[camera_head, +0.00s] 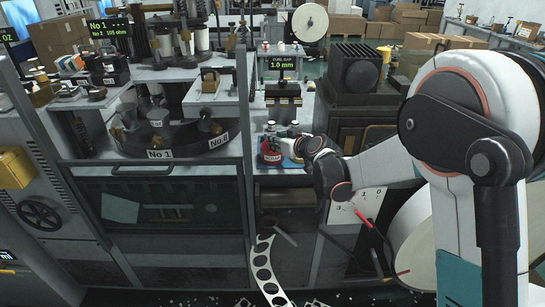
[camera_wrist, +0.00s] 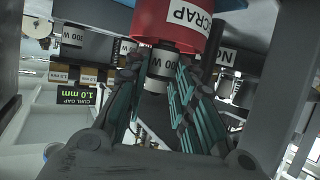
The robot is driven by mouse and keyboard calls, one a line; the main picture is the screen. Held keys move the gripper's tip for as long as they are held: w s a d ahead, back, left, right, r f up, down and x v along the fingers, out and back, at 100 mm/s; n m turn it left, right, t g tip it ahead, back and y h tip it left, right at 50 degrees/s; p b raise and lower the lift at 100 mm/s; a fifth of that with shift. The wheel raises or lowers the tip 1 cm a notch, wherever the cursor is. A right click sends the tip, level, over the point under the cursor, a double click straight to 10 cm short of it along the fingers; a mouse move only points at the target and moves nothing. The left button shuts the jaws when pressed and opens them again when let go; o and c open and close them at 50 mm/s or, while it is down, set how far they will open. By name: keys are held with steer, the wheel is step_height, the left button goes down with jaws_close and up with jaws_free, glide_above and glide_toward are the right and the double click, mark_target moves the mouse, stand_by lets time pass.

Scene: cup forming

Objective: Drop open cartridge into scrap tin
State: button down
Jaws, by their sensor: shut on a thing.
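The red scrap tin (camera_head: 270,153) stands on the bench ledge in the middle of the head view. In the wrist view, which is upside down, the tin (camera_wrist: 165,18) shows its white SCRAP label. My gripper (camera_wrist: 160,70) is shut on a grey and dark cylindrical cartridge (camera_wrist: 160,66) with a partly visible W label. The cartridge appears close to the tin; whether they touch I cannot tell. In the head view my gripper (camera_head: 296,143) is just right of the tin, small and partly hidden by my wrist.
A gauge stand with a 1.0 mm CURL GAP display (camera_head: 283,64) rises behind the tin. A round dark carousel (camera_head: 165,140) is at left. A metal post (camera_head: 244,110) stands left of the tin.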

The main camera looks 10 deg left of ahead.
steer(key=c, duration=1.3)
jaws_free()
steer(key=shift+s+d, duration=0.1)
steer(key=v, duration=1.2)
